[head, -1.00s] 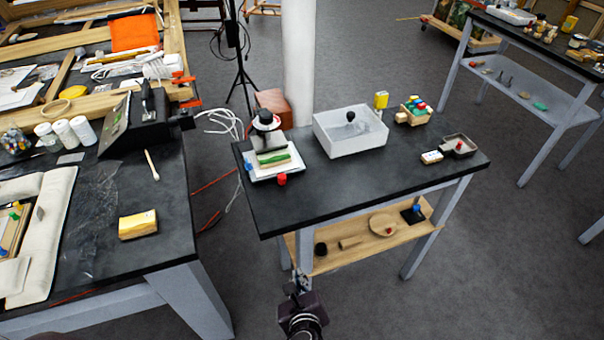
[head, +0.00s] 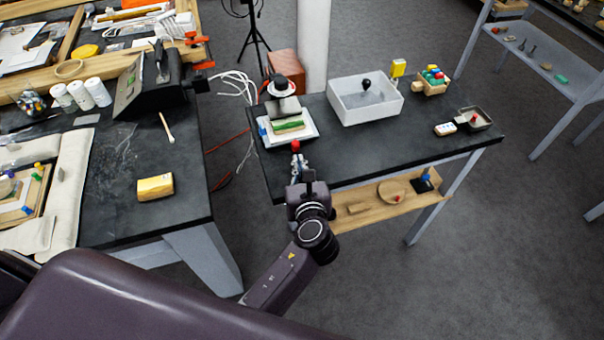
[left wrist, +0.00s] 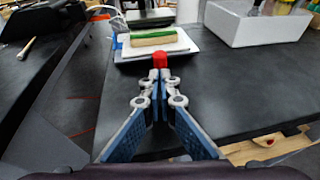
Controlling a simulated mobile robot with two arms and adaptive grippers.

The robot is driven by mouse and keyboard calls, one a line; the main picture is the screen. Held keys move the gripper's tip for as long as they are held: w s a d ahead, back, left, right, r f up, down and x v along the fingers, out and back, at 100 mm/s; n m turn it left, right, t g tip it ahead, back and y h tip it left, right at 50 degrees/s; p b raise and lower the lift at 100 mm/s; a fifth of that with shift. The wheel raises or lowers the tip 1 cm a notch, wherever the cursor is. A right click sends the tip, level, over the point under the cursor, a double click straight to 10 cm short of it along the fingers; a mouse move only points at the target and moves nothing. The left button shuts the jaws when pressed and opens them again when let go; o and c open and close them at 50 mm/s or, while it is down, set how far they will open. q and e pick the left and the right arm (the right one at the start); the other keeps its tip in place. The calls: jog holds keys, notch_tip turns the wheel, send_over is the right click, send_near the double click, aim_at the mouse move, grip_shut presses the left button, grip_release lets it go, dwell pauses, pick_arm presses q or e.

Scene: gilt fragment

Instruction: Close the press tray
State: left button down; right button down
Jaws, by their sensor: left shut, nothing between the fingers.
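The press (head: 281,88) stands at the left end of the black table, with a round white and black top. Its white press tray (head: 311,127) sticks out at the front and bears a block with a green top (head: 288,125). A red knob (head: 296,145) is at the tray's front edge; it also shows in the left wrist view (left wrist: 160,59). My left gripper (head: 297,159) is shut and empty, its fingertips right at the near side of the knob. I cannot tell whether they touch it. The gripper also shows in the left wrist view (left wrist: 160,74). My right gripper is not in view.
A white basin (head: 346,109) stands right of the press. A crate of coloured pieces (head: 433,89) and a small dark tray (head: 486,125) are farther right. A lower wooden shelf (head: 357,222) holds small items. The table front right of the press is clear.

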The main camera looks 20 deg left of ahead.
aim_at(293, 144)
pick_arm(q)
jog(key=shift+w+a, duration=0.3)
jog(key=shift+w, duration=0.3)
jog(key=shift+w+a, duration=0.3)
jog(key=shift+w, duration=0.3)
jog(key=w+a+p, duration=0.1)
jog(key=w+a, duration=0.1)
jog(key=w, duration=0.1)
jog(key=shift+w+a+r+p, duration=0.1)
jog(key=shift+w+a+p, duration=0.05)
jog(key=shift+p, duration=0.2)
